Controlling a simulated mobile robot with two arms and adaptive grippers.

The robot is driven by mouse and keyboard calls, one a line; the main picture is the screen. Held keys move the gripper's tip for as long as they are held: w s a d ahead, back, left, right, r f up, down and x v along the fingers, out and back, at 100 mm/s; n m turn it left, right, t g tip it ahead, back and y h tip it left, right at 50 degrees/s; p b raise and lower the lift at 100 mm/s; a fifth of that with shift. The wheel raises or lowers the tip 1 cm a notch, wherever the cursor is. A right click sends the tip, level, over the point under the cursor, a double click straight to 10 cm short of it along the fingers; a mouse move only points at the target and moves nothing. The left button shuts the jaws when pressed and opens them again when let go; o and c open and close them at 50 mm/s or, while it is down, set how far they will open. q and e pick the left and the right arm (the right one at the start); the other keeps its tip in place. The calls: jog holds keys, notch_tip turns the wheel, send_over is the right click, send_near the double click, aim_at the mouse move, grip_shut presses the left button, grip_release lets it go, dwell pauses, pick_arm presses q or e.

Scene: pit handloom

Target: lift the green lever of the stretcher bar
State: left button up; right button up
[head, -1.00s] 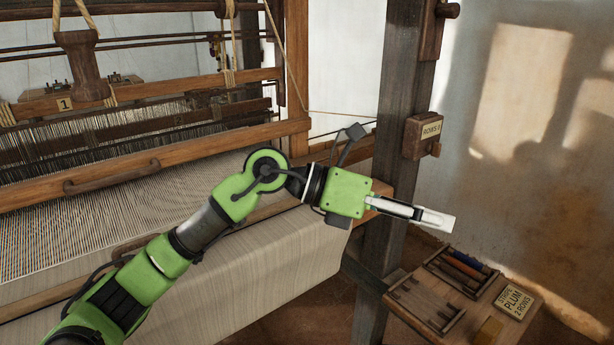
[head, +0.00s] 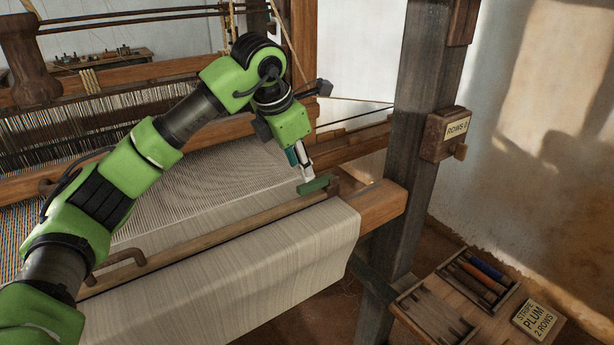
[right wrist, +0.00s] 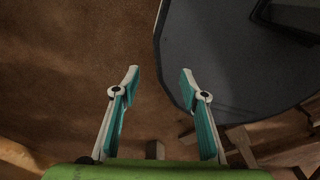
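The stretcher bar (head: 215,235) is a long wooden bar lying across the pale cloth in the head view. Its green lever (head: 316,185) is a short piece near the bar's right end, and looks to lie along the bar. My left gripper (head: 306,175) points down at the lever from above, its tips at or just over the lever's upper edge. I cannot tell whether they touch it, or how far the fingers are apart. My right gripper (right wrist: 160,76) is open and empty in the right wrist view, with brown floor below it.
A dark upright post (head: 415,130) with a "ROWS" box (head: 440,135) stands right of the cloth. A wooden beam end (head: 380,203) juts out beside the lever. A low bench with a tray (head: 435,312) and a "STRIPE PLUM" sign (head: 534,319) is at lower right.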

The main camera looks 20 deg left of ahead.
aim_at(308, 185)
pick_arm(q)
jog(key=p+x, duration=0.1)
jog(key=x, duration=0.5)
jog(key=shift+w, duration=0.2)
jog(key=shift+d+f, duration=0.1)
jog(key=shift+f, duration=0.15)
jog(key=shift+w+f+p, duration=0.15)
jog(key=shift+p, duration=0.15)
jog(key=shift+w+f, duration=0.1)
grip_shut()
pick_arm(e)
jog(key=w+r, duration=0.2)
jog(key=shift+w+a, duration=0.15)
jog(key=shift+w, duration=0.25)
